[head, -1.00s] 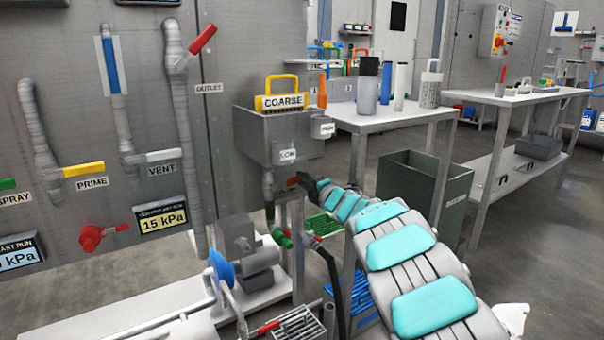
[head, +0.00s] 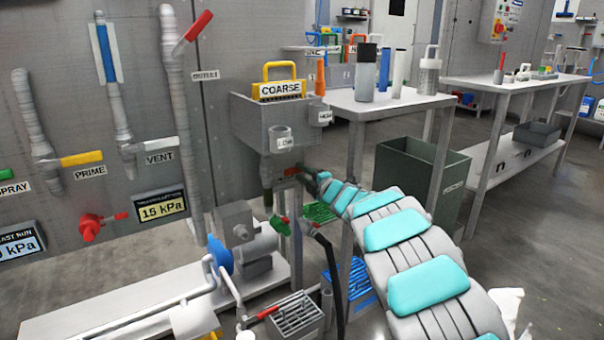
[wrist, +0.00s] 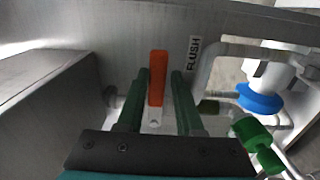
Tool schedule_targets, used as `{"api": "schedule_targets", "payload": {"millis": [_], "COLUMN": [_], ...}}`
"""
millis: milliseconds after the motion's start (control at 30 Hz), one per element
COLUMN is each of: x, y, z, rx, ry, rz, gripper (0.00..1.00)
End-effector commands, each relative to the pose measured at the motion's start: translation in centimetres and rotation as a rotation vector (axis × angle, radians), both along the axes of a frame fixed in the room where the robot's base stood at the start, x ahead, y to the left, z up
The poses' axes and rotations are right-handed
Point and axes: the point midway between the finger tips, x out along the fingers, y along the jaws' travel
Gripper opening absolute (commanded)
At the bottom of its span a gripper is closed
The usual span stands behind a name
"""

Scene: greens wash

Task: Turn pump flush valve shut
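The flush valve's orange handle (wrist: 158,77) stands upright in the wrist view beside a FLUSH label (wrist: 194,53). My gripper (wrist: 160,76) has its two green fingers apart, one on each side of the handle. A narrow gap shows between handle and fingers, so I cannot see a firm grip. The handle's lower end meets a pale pivot just inside the fingers. In the head view my gripper (head: 312,180) reaches under the COARSE basin, at a small red-orange handle (head: 288,172); the fingertips are too small to tell there.
The grey COARSE basin (head: 245,122) hangs above my gripper. A pump with a blue flange (head: 220,258) sits at lower left; the flange also shows in the wrist view (wrist: 260,99). A green fitting (wrist: 250,135) is close right of my fingers. A dark green bin (head: 400,165) stands right.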

Motion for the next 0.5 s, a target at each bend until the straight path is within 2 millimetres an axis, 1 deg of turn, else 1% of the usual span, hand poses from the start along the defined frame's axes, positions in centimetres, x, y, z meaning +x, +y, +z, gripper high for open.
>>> {"api": "schedule_targets", "payload": {"millis": [33,200,500], "x": [0.0,0.01,-0.07], "y": [-0.04,-0.01,-0.02], "z": [-0.07,0.03,0.1], "rx": [-0.001,0.0,-0.001], "ry": [0.001,-0.001,-0.003], "rz": [-0.001,0.0,0.001], "gripper": [0.39,0.57,0.57]}}
